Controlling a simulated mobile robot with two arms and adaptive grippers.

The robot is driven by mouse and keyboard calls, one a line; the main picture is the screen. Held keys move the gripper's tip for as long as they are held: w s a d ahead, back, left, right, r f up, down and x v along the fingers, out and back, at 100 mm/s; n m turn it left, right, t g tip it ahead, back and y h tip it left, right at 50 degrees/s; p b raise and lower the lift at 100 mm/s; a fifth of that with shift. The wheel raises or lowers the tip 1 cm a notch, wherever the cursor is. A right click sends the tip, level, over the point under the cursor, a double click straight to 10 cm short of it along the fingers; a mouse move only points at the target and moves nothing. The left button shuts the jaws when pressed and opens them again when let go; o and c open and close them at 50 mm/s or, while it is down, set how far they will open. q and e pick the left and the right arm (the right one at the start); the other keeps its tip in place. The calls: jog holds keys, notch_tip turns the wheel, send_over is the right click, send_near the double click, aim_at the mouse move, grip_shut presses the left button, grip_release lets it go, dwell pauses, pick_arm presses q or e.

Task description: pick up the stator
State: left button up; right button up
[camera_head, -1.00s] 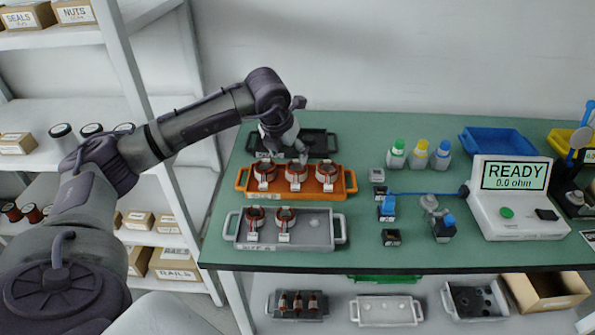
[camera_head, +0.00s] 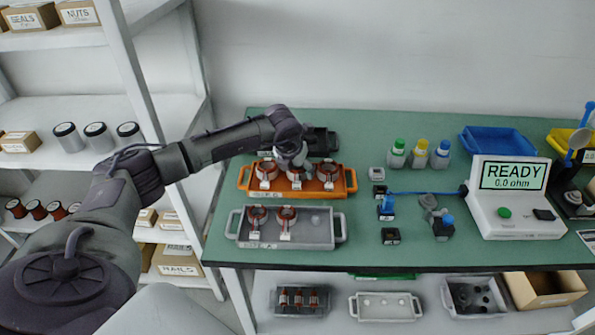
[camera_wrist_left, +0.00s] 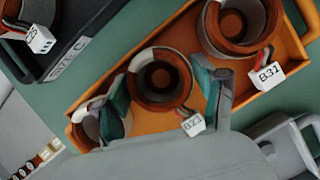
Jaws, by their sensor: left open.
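Three copper-wound stators sit in the orange tray (camera_head: 350,184): a left one (camera_head: 267,172), a middle one (camera_head: 295,176) and a right one (camera_head: 328,173). My left gripper (camera_head: 293,162) is open above the middle stator and partly hides it from the head. In the left wrist view the open fingers (camera_wrist_left: 165,88) lie on either side of the middle stator (camera_wrist_left: 160,80), whose white tag seems to read B21. Whether they touch it cannot be told. The right stator (camera_wrist_left: 240,25) carries tag B31. The left stator (camera_wrist_left: 100,125) is partly behind a finger.
A grey tray (camera_head: 325,230) with two stators stands in front. A black tray (camera_head: 325,141) is behind, partly hidden by my arm; a stator in it shows in the wrist view (camera_wrist_left: 18,18). Bottles (camera_head: 420,155), small blocks and a tester (camera_head: 515,205) reading READY stand right.

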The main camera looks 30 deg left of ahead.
pick_arm(q)
jog(key=shift+r, duration=0.1)
jog(key=c, duration=1.1)
